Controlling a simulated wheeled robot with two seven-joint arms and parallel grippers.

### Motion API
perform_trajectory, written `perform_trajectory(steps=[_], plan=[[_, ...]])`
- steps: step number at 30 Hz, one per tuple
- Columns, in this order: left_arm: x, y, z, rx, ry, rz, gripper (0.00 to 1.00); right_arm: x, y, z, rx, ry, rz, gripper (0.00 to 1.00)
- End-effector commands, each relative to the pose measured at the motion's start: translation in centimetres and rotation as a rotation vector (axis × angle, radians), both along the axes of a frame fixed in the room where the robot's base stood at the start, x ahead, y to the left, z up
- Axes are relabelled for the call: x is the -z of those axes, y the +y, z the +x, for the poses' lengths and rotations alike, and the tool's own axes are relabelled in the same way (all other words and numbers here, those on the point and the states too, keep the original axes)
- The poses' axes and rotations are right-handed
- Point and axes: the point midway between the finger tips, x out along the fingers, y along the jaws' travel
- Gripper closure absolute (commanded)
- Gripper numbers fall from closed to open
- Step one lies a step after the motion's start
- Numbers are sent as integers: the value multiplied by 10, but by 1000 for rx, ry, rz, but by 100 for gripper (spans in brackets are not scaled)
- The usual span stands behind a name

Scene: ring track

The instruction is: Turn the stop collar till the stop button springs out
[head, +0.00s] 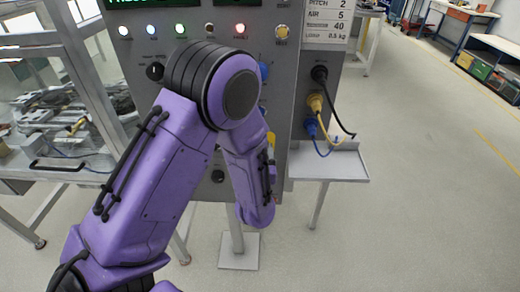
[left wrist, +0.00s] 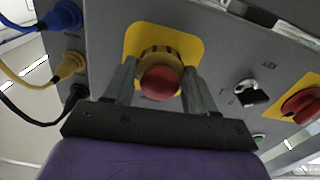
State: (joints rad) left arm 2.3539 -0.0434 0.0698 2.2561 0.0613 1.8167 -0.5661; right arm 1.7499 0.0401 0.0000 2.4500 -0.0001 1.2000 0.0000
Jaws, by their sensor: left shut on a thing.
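In the left wrist view the red stop button (left wrist: 160,82) sits inside a ribbed yellow-brown stop collar (left wrist: 158,56) on a yellow plate (left wrist: 192,46). My left gripper (left wrist: 160,76) has one finger on each side of the collar and is shut on it. Whether the button stands out or is pressed in, I cannot tell. In the head view my purple left arm covers the collar, the button and the gripper. My right gripper is in neither view.
In the left wrist view a black switch (left wrist: 250,92) and a red knob (left wrist: 301,104) are right of the collar. Blue (left wrist: 62,17) and yellow (left wrist: 70,64) plugs with cables are at left. In the head view a small shelf (head: 335,165) juts out right of the grey panel.

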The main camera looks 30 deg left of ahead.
Motion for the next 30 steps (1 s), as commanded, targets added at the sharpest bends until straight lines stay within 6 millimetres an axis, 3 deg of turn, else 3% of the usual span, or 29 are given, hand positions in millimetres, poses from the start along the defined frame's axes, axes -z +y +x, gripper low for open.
perform_trajectory(steps=[13, 30], plan=[[-1, -1, 1, 2, 114, 192, 74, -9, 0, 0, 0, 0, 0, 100], [-1, 0, 1, 1, 131, 218, 74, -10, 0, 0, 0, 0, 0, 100]])
